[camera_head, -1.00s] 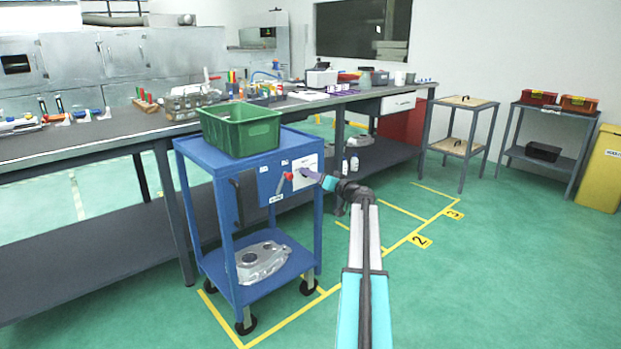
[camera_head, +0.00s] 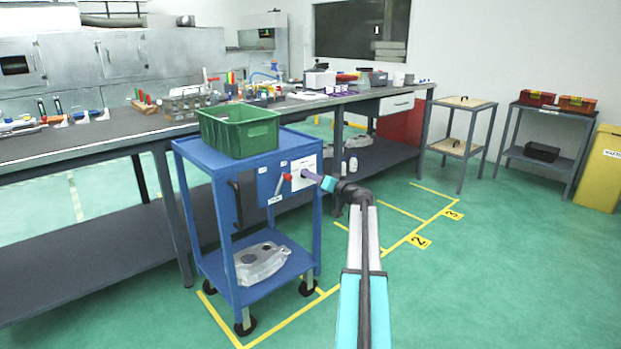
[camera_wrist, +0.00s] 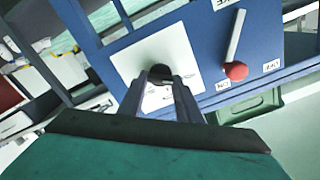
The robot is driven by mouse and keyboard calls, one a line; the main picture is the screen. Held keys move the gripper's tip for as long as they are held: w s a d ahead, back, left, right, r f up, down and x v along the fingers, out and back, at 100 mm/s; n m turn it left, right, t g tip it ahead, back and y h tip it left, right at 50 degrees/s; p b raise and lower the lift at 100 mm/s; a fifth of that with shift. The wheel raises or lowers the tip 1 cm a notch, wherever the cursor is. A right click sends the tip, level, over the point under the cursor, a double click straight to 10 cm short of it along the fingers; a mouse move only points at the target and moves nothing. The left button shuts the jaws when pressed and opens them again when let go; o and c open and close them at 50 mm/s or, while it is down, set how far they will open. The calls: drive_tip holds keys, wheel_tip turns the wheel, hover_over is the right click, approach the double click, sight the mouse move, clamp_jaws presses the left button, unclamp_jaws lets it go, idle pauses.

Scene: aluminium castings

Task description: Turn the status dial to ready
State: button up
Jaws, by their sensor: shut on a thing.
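The status dial is a small dark knob (camera_wrist: 160,74) on a white plate (camera_wrist: 186,52) fixed to the blue panel of a cart. My gripper (camera_wrist: 160,88) is shut on the knob in the wrist view; its fingers hide most of the knob and part of the plate. In the head view my gripper (camera_head: 316,178) reaches the white plate (camera_head: 298,168) from the right, and the knob is hidden behind it. The dial's markings are too small or covered to read.
A lever with a red ball (camera_wrist: 236,71) sits beside the plate, with ON and OFF labels. The blue cart (camera_head: 205,160) carries a green bin (camera_head: 240,140) on top and a metal casting (camera_head: 262,262) below. Open floor lies to the right.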

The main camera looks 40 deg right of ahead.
drive_tip(key=shift+w+f+m+p, duration=0.1)
drive_tip(key=shift+m+p, duration=3.8)
drive_tip(key=shift+m, duration=1.95)
drive_tip(key=shift+w+f+m+p, duration=0.1)
drive_tip(key=shift+m+p, duration=3.8)
drive_tip(key=shift+m, duration=1.95)
drive_tip(key=shift+s+f, duration=0.1)
drive_tip(key=o, duration=1)
drive_tip(key=shift+o, duration=0.2)
